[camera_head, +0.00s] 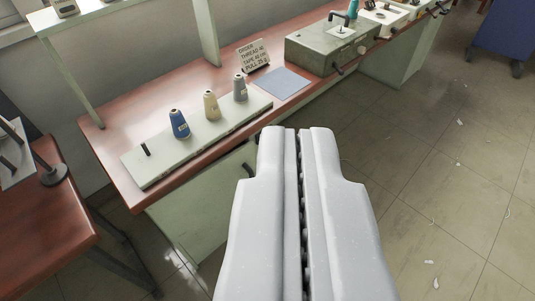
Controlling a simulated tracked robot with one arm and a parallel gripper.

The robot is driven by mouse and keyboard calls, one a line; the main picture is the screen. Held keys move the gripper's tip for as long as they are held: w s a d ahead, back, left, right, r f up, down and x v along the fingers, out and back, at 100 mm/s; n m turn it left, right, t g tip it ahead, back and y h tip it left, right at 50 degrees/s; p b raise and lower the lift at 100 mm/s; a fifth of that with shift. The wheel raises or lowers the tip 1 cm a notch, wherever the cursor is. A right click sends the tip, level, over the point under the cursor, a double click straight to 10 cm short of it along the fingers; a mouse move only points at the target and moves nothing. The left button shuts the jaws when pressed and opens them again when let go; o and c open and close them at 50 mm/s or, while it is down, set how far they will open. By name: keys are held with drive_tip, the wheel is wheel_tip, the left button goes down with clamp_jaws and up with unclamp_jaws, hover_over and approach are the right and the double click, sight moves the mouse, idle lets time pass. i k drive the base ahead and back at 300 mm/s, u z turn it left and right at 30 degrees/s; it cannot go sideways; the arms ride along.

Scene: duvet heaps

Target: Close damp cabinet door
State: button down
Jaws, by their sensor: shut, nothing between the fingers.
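My gripper (297,135) fills the lower middle of the view, pale grey, its two long fingers side by side with only a thin dark seam between them. It is shut and empty. Beyond it and to its left, a pale green cabinet panel (195,218) shows under the red-brown bench. A dark handle (248,170) on it is just left of my fingers. My gripper hides the panel's right part. I cannot tell whether this panel is the damp cabinet's door or how far it stands open.
The bench (108,150) carries a rack (145,178) with three thread cones, a sign (252,55), a blue-grey sheet (283,83) and a green box (330,50). Another table (60,220) stands at left. The tiled floor (440,150) at right is mostly clear, with small scraps.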

sight(210, 192)
drive_tip(key=z, duration=0.4)
drive_tip(key=i, duration=1.1)
drive_tip(key=u, duration=0.25)
